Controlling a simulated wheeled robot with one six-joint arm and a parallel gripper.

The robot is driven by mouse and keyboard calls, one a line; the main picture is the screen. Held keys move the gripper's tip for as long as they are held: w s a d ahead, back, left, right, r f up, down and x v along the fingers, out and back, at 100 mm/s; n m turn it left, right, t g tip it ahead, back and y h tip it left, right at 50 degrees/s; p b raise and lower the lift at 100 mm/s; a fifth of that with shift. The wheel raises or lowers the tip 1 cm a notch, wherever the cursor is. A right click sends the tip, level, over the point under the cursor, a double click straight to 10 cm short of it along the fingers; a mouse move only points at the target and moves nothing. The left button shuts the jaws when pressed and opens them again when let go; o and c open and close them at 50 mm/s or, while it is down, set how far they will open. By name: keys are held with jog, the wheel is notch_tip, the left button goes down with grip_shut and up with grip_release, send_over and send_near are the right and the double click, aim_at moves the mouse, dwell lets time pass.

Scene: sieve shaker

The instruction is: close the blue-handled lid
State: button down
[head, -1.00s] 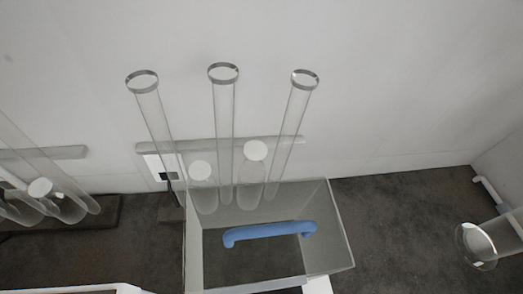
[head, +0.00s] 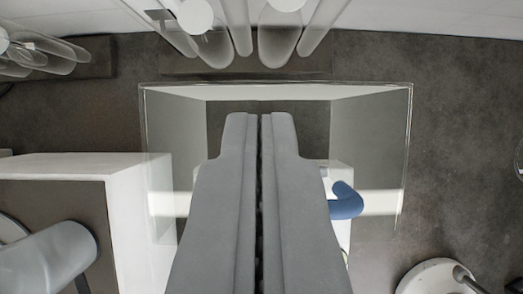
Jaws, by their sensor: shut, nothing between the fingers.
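The lid (head: 375,130) is a clear, box-like cover with thin pale edges, in the middle of the head view. Its blue handle (head: 345,203) shows just to the right of my gripper, and the rest of the handle is hidden behind the fingers. My gripper (head: 260,116) is shut and empty, its grey fingers pointing up the picture across the middle of the lid. I cannot tell whether the fingers touch the lid or handle, nor how far open the lid stands.
Clear tubes with white caps (head: 196,15) stand beyond the lid at the top. A white box-shaped cabinet (head: 138,225) is at the left, near a grey cylinder (head: 45,265). A round white base (head: 440,277) is at lower right.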

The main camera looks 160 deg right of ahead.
jog(key=x, duration=0.3)
jog(key=shift+a+f, duration=0.1)
jog(key=shift+f, duration=0.05)
jog(key=shift+s+d, duration=0.25)
jog(key=shift+s, duration=0.25)
jog(key=shift+s+d, duration=0.25)
jog(key=shift+s, duration=0.3)
jog(key=shift+s+d+f, duration=0.1)
jog(key=shift+s+f, duration=0.05)
jog(key=shift+s, duration=0.2)
jog(key=shift+s+d+f, duration=0.15)
jog(key=shift+s+f, duration=0.05)
jog(key=shift+s, duration=0.2)
jog(key=shift+s+d, duration=0.1)
jog(key=shift+s, duration=0.05)
